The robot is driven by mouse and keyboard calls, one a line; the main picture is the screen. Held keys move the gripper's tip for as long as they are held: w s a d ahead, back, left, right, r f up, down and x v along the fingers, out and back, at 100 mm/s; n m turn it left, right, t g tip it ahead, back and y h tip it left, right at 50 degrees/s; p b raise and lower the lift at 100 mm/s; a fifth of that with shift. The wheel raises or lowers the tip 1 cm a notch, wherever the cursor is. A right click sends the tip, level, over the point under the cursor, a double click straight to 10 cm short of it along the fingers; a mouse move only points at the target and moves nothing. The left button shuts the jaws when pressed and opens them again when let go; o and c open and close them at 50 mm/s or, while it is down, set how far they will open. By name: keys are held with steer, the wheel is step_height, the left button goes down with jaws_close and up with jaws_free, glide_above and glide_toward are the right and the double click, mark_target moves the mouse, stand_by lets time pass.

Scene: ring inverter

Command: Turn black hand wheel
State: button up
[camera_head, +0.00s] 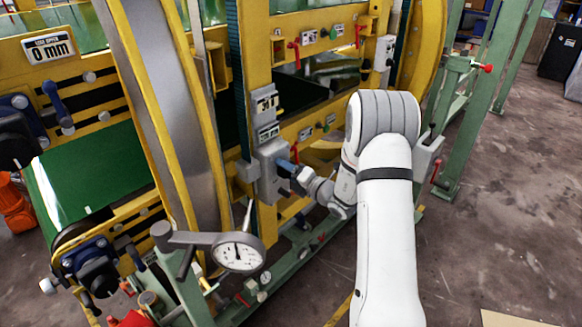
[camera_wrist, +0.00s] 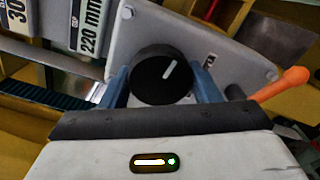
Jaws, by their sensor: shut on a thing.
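The black hand wheel (camera_wrist: 158,68) is a round black knob with a white line on its face, seen in the wrist view on a grey housing (camera_wrist: 140,28). The white line points up and slightly right. My gripper (camera_wrist: 163,84) has one blue finger on each side of the wheel and is shut on it. In the head view my gripper (camera_head: 287,166) reaches left to the grey box (camera_head: 270,180) on the yellow post. The wheel cannot be made out there.
An orange handle (camera_wrist: 280,83) sticks out close to the right of my gripper in the wrist view. A dial gauge (camera_head: 238,252) stands at the front left. Yellow and green machine frames surround the arm. The floor (camera_head: 490,220) at the right is mostly clear.

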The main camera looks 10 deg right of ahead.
steer(key=shift+w+r+m+p, duration=0.2)
steer(key=shift+r+m+p, duration=0.15)
steer(key=shift+m, duration=0.35)
steer(key=o, duration=1)
steer(key=shift+f, duration=0.2)
steer(key=shift+f, duration=0.1)
steer(key=b+v, duration=0.1)
steer(key=v, duration=0.7)
steer(key=shift+b, duration=0.35)
